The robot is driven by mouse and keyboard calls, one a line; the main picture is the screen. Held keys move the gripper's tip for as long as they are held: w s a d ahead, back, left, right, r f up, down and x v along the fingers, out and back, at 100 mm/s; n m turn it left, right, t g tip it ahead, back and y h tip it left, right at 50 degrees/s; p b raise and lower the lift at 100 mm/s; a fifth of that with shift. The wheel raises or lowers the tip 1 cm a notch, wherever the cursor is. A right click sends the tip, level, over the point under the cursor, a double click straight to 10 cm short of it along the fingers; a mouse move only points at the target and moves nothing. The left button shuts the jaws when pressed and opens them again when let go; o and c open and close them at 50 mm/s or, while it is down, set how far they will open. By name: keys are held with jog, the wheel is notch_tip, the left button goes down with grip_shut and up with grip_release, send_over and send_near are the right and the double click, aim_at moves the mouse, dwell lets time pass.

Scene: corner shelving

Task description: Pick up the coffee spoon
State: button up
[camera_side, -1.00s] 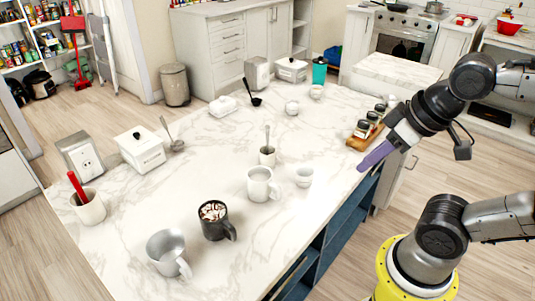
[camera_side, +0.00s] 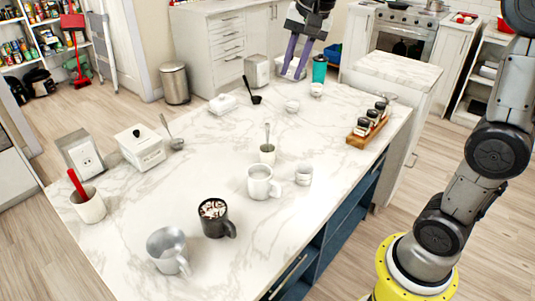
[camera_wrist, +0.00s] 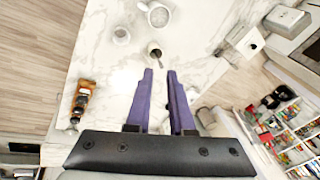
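A dark scoop (camera_side: 252,94) and a grey scoop (camera_side: 171,134) rest farther back and left; I cannot tell which one is the coffee spoon. My gripper (camera_side: 291,76) hangs above the far end of the counter, purple fingers pointing down. Its fingers (camera_wrist: 160,72) are apart with nothing between them.
A white mug (camera_side: 259,181), a dark mug (camera_side: 212,222) and a metal mug (camera_side: 167,250) stand toward the front. A spice rack (camera_side: 361,138) is at the right edge. A teal container (camera_side: 319,70) stands beside my gripper.

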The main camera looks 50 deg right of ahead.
jog(key=w+d+f+m+g, duration=0.1)
jog(key=w+d+f, duration=0.1)
jog(key=w+f, duration=0.2)
jog(key=w+d+f+m+g, duration=0.1)
jog(key=w+d+f, duration=0.2)
jog(key=w+f, duration=0.2)
jog(key=w+d+f+m+g, duration=0.1)
jog(key=w+d+f, duration=0.2)
jog(key=f, duration=0.6)
jog(key=shift+w+d+f+g, duration=0.1)
jog(key=shift+w+d+g, duration=0.05)
jog(key=shift+w, duration=0.4)
jog(key=shift+w+d+f+g, duration=0.1)
jog(key=shift+w+g, duration=0.05)
jog(key=shift+w, duration=0.35)
send_over(267, 142)
jog(key=f, duration=0.6)
jog(key=shift+w+d+f, duration=0.1)
jog(key=shift+d+f, duration=0.15)
jog(key=shift+f, duration=3.15)
grip_shut()
